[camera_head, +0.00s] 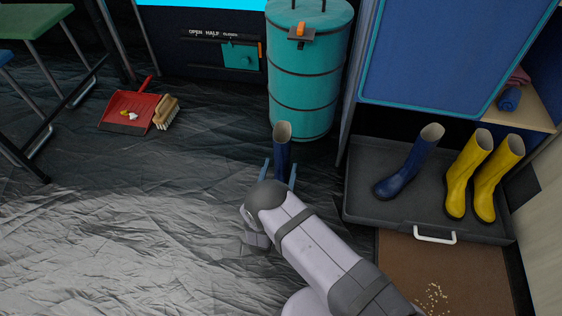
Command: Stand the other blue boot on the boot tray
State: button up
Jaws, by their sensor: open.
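A blue boot (282,150) stands on the dark floor in front of the teal drum, its pale opening up. Its lower part is hidden behind my arm. My gripper (278,174) is open, with one finger on each side of this boot's shaft. I cannot tell whether the fingers touch it. The dark boot tray (365,212) is to the right, under the blue cabinet. Another blue boot (410,164) stands on the left part of the tray. Two yellow boots (465,172) (495,178) stand on its right part. Bare tray shows around the blue boot.
The teal drum (305,85) stands just behind the floor boot. The blue cabinet (440,60) overhangs the back of the tray. A white handle (434,238) is at the tray's front, by a brown mat (450,275). A red dustpan (130,110) and brush (166,112) lie left.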

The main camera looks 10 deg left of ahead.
aim_at(281, 166)
jog(key=s+p, duration=0.1)
jog(key=s, duration=0.1)
jog(key=s+p, duration=0.1)
jog(key=s, duration=0.1)
jog(key=shift+r+p, duration=0.3)
jog(key=shift+s+d+f, duration=0.1)
jog(key=shift+s+f, duration=0.05)
jog(key=shift+s, duration=0.35)
